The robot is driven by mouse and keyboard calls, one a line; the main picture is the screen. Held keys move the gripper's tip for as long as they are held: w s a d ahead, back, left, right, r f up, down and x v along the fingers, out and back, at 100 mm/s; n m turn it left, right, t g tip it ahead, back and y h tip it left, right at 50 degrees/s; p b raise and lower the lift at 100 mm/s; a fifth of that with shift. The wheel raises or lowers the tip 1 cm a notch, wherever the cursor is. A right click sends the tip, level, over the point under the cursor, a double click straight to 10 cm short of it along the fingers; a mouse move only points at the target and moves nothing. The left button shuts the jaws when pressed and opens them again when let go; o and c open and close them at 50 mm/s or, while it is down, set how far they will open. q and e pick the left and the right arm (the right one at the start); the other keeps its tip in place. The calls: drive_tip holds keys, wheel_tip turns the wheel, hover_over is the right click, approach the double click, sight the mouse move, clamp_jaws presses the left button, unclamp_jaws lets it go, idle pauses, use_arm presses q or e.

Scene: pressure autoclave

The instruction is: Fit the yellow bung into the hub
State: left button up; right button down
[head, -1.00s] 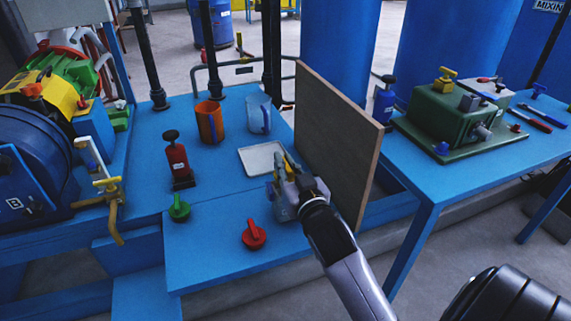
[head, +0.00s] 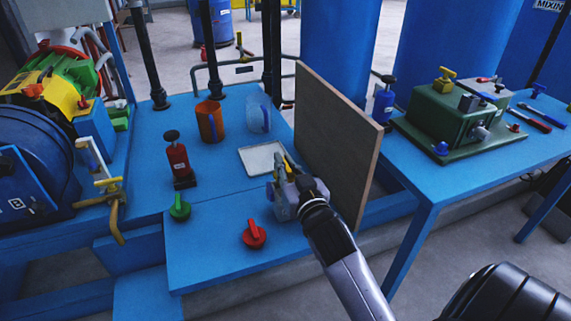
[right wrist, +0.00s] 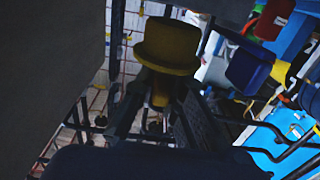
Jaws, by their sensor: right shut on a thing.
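My right gripper (head: 281,180) is above the near blue bench, beside the white tray and the upright board. It is shut on the yellow bung, which shows as a dark yellow, wide-headed piece (right wrist: 167,45) between the fingers in the right wrist view. In the head view the bung is mostly hidden by the gripper, with only a little yellow showing. A green bung-like piece (head: 180,207) and a red one (head: 254,235) stand apart on the bench. I cannot pick out the hub with certainty. My left gripper is not in view.
The brown board (head: 336,137) stands close right of my gripper. A white tray (head: 250,163), orange mug (head: 210,122), clear blue mug (head: 258,113) and red bottle (head: 177,160) are on the bench. Blue machinery (head: 35,165) with a yellow-handled tap (head: 108,184) stands left.

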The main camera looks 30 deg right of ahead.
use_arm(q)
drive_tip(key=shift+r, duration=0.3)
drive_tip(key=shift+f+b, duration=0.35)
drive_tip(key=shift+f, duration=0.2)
use_arm(e)
drive_tip(key=shift+f, duration=1.05)
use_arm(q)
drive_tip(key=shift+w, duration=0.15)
use_arm(e)
drive_tip(key=shift+f+b, duration=0.35)
drive_tip(key=shift+f, duration=0.35)
drive_tip(key=c, duration=1.6)
unclamp_jaws()
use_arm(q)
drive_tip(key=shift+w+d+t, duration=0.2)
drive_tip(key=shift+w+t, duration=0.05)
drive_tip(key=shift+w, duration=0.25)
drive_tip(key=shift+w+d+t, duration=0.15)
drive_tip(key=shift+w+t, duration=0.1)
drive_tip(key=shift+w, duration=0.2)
use_arm(e)
drive_tip(key=v, duration=1.2)
